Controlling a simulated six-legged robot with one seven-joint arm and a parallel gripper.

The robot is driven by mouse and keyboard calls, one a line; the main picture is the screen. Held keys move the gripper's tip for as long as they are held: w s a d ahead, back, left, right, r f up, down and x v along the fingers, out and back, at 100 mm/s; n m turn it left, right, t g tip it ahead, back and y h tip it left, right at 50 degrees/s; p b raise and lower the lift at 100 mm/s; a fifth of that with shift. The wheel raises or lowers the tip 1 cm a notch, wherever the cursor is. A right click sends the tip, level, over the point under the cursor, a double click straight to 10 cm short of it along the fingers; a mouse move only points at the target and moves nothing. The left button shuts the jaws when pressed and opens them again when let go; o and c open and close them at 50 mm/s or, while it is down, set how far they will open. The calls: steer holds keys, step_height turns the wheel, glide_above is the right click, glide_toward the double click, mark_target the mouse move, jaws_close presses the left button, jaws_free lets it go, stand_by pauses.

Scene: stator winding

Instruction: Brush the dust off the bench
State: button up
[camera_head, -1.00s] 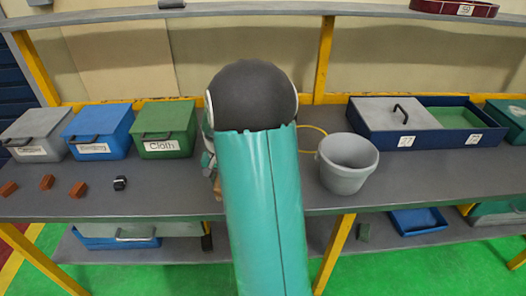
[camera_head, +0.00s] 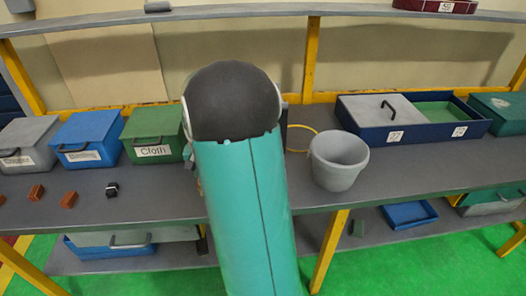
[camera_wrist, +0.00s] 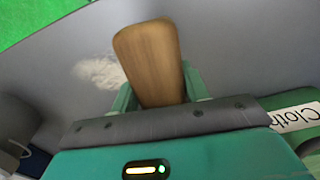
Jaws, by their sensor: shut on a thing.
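My gripper (camera_wrist: 158,84) is shut on a brush (camera_wrist: 150,58), of which a flat wooden part shows between the fingers in the wrist view. Its bristles are not visible. A pale patch of dust (camera_wrist: 99,72) lies on the grey bench top just left of the brush in the wrist view. I cannot tell whether the brush touches the bench. In the head view the bench (camera_head: 420,178) runs across the picture; my arm hides its middle, the gripper, the brush and the dust.
A grey bucket (camera_head: 338,162) stands right of my arm. The green Cloth box (camera_head: 155,131), a blue box (camera_head: 90,138) and a grey box (camera_head: 28,143) stand at left. Small brown blocks (camera_head: 69,200) and a dark item (camera_head: 112,189) lie before them. A blue tray (camera_head: 411,124) sits at right.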

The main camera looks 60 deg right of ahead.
steer(key=shift+w+r, duration=0.1)
steer(key=shift+r, duration=1.9)
